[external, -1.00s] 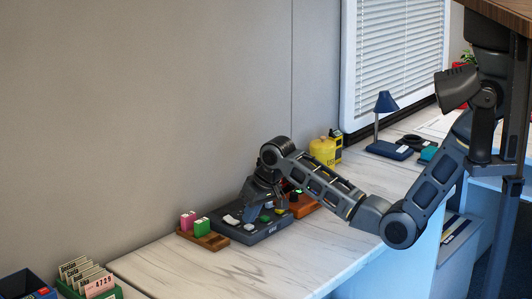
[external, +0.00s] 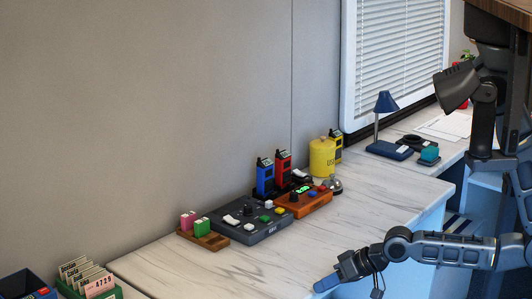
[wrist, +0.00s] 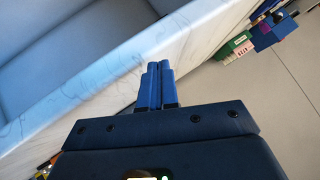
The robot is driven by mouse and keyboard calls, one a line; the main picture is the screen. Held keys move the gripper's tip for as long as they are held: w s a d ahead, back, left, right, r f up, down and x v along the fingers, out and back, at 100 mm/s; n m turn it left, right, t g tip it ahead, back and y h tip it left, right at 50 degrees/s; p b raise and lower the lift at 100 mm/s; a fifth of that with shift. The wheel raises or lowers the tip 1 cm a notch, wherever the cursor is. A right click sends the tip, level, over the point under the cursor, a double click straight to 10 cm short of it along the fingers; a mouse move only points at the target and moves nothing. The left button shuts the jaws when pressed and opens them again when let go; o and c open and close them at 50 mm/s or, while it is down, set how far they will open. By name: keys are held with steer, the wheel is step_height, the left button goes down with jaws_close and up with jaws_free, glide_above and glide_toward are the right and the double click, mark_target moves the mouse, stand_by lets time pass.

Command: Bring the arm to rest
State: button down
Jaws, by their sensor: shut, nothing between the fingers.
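My gripper (external: 327,284) is at the front edge of the marble-topped counter (external: 230,275) in the external view, with its blue fingers pointing left. My arm reaches in from the right, low in front of the counter. In the wrist view my gripper (wrist: 157,68) shows its two blue fingers side by side, shut and empty. The counter's edge runs diagonally behind them in that view.
A dark control box (external: 262,230) and an orange box (external: 304,203) stand on the counter by the wall. A wooden block holder (external: 207,240), handheld radios and a yellow canister (external: 321,160) stand near them. The counter's front part is clear.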

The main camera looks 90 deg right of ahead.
steer(key=s+a+r+n+t+y, duration=0.1)
steer(key=s+a+r+n, duration=0.2)
steer(key=s+r, duration=0.2)
steer(key=s+a+r+n+t+y+b, duration=0.1)
steer(key=s+a+r+n+t, duration=0.1)
steer(key=s+r, duration=0.3)
steer(key=s+a+r+n+t, duration=0.1)
steer(key=s+a+r+n, duration=0.3)
steer(key=s, duration=0.7)
step_height(320, 180, up, 2)
steer(key=shift+a+n+t+y+b, duration=0.3)
steer(key=shift+n+t+y+b, duration=0.1)
steer(key=shift+n, duration=0.1)
steer(key=shift+s, duration=0.1)
